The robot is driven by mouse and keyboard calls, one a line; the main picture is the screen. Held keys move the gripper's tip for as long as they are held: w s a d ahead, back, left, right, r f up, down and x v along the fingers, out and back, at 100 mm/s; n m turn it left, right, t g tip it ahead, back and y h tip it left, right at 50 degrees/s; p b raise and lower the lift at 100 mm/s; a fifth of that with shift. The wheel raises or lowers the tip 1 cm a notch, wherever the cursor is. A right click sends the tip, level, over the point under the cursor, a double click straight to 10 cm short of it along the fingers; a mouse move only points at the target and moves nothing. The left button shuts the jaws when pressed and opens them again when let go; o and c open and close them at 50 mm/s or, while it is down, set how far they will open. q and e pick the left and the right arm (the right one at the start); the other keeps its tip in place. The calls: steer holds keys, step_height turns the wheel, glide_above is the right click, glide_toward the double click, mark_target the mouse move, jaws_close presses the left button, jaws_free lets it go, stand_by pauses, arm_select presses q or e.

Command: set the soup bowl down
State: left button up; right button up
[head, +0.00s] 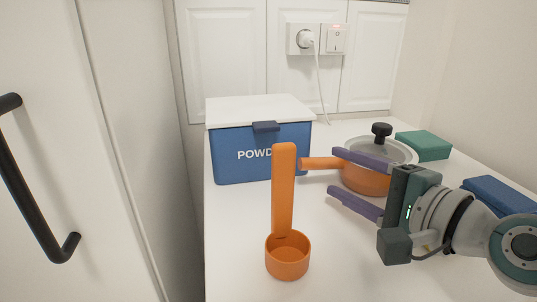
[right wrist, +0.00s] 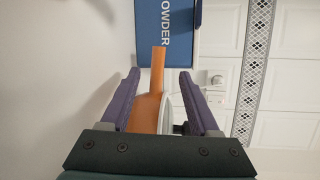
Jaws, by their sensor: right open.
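No soup bowl can be made out in either view. An orange saucepan (head: 362,178) with a clear lid and black knob (head: 381,130) stands on the white counter, its handle (head: 318,163) pointing left. My right gripper (head: 333,170) is open, with its purple fingers pointing left in front of the pan. In the right wrist view, the orange pan (right wrist: 146,112) and its handle (right wrist: 158,66) show between the open fingers (right wrist: 158,74); I cannot tell whether they touch. My left gripper is not in view.
An orange scoop (head: 288,262) with an upright handle stands at the counter's front. A blue POWDER box (head: 240,165) with a white lid is behind it. A green block (head: 424,145) and a blue one (head: 498,192) lie right. A tall white door (head: 120,120) is left.

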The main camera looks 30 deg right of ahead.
mark_target(317, 164)
steer(key=w, duration=0.3)
steer(key=w+f+b, duration=0.1)
steer(key=w, duration=0.1)
steer(key=shift+a+f, duration=0.1)
steer(key=shift+a, duration=0.2)
steer(key=shift+c, duration=0.2)
jaws_close()
stand_by(0.4)
stand_by(0.5)
